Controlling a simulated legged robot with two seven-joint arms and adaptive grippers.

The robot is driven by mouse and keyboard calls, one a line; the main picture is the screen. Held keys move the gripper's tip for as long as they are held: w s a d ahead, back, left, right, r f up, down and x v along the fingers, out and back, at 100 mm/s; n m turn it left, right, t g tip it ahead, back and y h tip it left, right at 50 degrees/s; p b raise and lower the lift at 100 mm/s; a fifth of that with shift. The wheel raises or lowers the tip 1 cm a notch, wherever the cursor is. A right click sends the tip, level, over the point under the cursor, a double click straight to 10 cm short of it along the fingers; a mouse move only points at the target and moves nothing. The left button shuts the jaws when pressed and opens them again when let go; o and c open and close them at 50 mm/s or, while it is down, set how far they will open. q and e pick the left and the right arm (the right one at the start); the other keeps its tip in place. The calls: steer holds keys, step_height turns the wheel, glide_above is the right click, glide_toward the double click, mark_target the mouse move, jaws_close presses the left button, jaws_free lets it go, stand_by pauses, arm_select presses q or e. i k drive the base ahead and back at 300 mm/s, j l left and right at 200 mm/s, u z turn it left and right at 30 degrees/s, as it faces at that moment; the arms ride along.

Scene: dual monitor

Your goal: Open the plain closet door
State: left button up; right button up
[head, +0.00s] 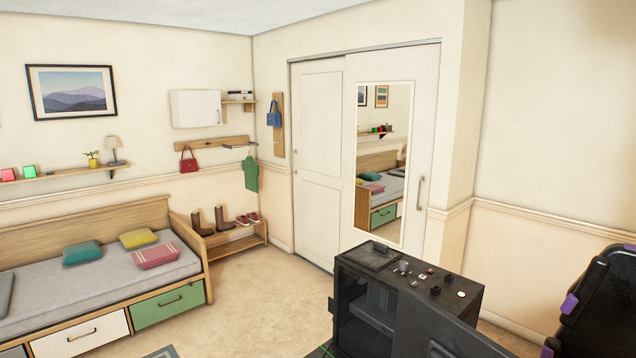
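The closet stands in the back wall, right of the room's corner, with two white sliding doors. The plain closet door (318,225) is the left one, with recessed panels and no mirror. It looks closed, its left edge at the frame. The mirror door (425,120) is the right one. It carries a tall mirror (384,150) and a vertical handle (420,193) near its right edge. I cannot make out a clear handle on the plain door. Neither of my grippers is in view.
A bed (90,275) with cushions and drawers stands at the left. A low shoe rack (236,242) with boots stands between bed and closet. Carpet (262,310) is open before the plain door. Dark parts of my own body cover the lower right.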

mark_target(317, 86)
steer(key=i+j+u, duration=0.45)
steer(key=j, duration=0.2)
steer(key=i+j+u, duration=0.4)
steer(key=i+j, duration=0.2)
steer(key=i, duration=0.35)
steer(key=i+j+u, duration=0.15)
steer(key=i, duration=0.35)
steer(key=i+j, duration=0.1)
steer(key=i, duration=0.45)
steer(key=i+l+z, duration=0.4)
steer(key=i, duration=0.45)
steer(key=i+z, duration=0.45)
steer(key=i, duration=0.4)
steer(key=i+j+z, duration=0.4)
steer(key=i, duration=0.45)
steer(key=i+l+z, duration=0.2)
steer(key=i, duration=1.1)
steer(key=i+j+z, duration=0.2)
steer(key=i, duration=1.05)
